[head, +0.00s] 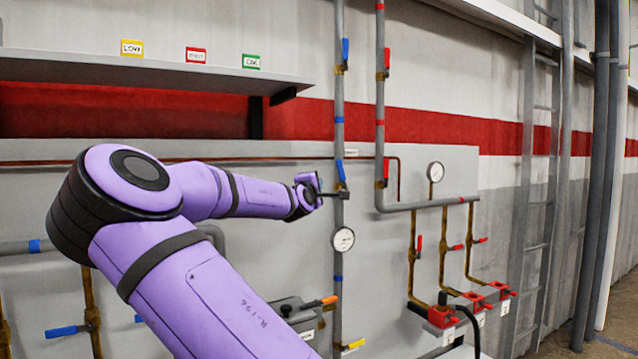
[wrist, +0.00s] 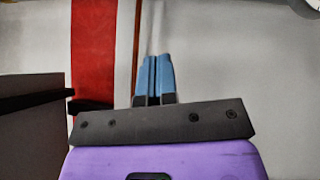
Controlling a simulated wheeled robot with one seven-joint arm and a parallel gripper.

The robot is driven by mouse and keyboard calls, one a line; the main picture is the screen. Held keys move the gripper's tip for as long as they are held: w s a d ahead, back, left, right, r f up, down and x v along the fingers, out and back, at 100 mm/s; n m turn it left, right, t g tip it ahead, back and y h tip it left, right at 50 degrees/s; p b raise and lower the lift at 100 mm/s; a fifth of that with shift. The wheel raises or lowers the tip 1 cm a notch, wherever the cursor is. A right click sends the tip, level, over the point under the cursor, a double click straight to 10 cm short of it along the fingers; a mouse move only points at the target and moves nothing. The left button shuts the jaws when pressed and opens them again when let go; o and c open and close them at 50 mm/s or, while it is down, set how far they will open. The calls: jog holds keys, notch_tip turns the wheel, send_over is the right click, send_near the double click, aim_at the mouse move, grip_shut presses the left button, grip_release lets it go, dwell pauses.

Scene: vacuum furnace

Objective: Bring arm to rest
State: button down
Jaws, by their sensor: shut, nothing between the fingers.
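My purple arm reaches from the lower middle of the head view toward the wall panel. My gripper (head: 330,194) is at its far end, in front of the grey panel beside a vertical grey pipe (head: 338,110). In the head view the fingertips overlap the pipe near a blue handle (head: 340,170); I cannot tell whether they touch it. In the wrist view the two blue fingers of my gripper (wrist: 154,62) lie side by side, shut and empty. Behind them are the pale wall and a thin brown pipe (wrist: 136,40).
A round gauge (head: 343,239) sits just below my gripper. A second pipe with red handles (head: 386,60) runs to the right. A shelf (head: 150,70) with coloured labels juts out at upper left. Red valve blocks (head: 441,316) are at lower right. A ladder (head: 540,150) stands further right.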

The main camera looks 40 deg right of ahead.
jog(key=shift+s+a, duration=0.25)
jog(key=shift+a, duration=0.15)
dwell(0.3)
jog(key=s+d+f+m+g+y, duration=0.2)
jog(key=d+f+m+y, duration=0.1)
jog(key=f, duration=0.5)
jog(key=s+a+f+m+g+y, duration=0.1)
jog(key=s+a+f+m+y, duration=0.1)
jog(key=a+f+y, duration=0.3)
jog(key=s+a+f+m+y, duration=0.2)
jog(key=s+f+y, duration=0.1)
jog(key=f, duration=0.4)
jog(key=s+a+r+y, duration=0.2)
jog(key=s+a+y, duration=0.15)
jog(key=a, duration=0.55)
jog(key=s+a+r+y, duration=0.25)
jog(key=s+a, duration=0.25)
jog(key=a, duration=0.3)
jog(key=s+a+r, duration=0.2)
jog(key=s+a, duration=0.4)
jog(key=s, duration=0.3)
jog(key=s+a+r+g, duration=0.1)
jog(key=s+a+r, duration=0.1)
jog(key=s+a, duration=0.4)
jog(key=s, duration=0.3)
jog(key=shift+a+r+m, duration=0.2)
jog(key=shift+a+m, duration=0.1)
